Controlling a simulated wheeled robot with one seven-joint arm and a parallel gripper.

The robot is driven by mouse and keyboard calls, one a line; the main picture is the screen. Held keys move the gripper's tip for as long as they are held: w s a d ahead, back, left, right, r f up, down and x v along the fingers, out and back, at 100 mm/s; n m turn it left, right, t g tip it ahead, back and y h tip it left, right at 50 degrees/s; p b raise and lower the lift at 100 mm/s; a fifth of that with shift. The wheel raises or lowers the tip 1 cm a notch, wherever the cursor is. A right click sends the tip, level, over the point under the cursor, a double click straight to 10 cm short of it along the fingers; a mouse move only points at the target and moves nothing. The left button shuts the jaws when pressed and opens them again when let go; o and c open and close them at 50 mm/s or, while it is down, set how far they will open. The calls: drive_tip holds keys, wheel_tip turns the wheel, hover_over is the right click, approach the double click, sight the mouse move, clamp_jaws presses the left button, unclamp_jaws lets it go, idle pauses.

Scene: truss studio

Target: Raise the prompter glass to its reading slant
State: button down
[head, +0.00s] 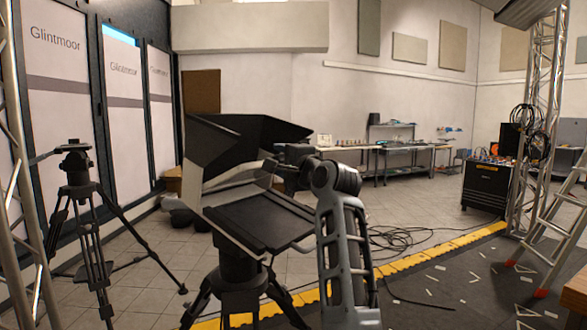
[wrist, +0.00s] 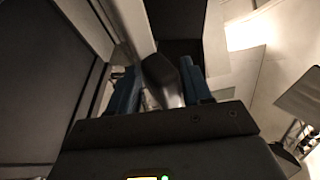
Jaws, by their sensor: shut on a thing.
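The prompter stands on a black tripod (head: 238,290), with a black hood (head: 240,140) above a flat dark monitor bed (head: 262,218). The prompter glass (head: 232,178) appears as a pale-edged slanted pane between hood and bed; its exact angle is hard to tell. My gripper (head: 282,168) is at the right side of the prompter, with my arm reaching up from the front. In the wrist view, my gripper (wrist: 162,85) has its blue fingers on either side of a dark rounded grip (wrist: 158,68) with a shiny stem. The fingertips are partly hidden.
A second tripod (head: 78,185) stands at left by the banner panels. Cables (head: 395,240) lie on the floor beyond a yellow edge strip (head: 425,255). A black case (head: 487,185), truss and ladder (head: 555,225) stand at right. Open floor lies behind the prompter.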

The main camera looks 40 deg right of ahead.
drive_tip(key=c, duration=1.9)
unclamp_jaws()
drive_tip(key=shift+w+a+r+p, duration=0.15)
drive_tip(key=shift+w+r+p, duration=0.15)
drive_tip(key=shift+r, duration=0.3)
drive_tip(key=shift+w+a+r+p, duration=0.1)
drive_tip(key=shift+w+r+p, duration=0.1)
drive_tip(key=shift+w+r, duration=0.25)
drive_tip(key=shift+o, duration=0.2)
drive_tip(key=o, duration=0.9)
drive_tip(key=shift+f, duration=0.1)
drive_tip(key=shift+c, duration=0.2)
drive_tip(key=shift+s+a+f, duration=0.1)
drive_tip(key=shift+s, duration=0.1)
drive_tip(key=b+v, duration=0.2)
drive_tip(key=v, duration=0.5)
drive_tip(key=shift+s+r, duration=0.2)
drive_tip(key=shift+s, duration=0.1)
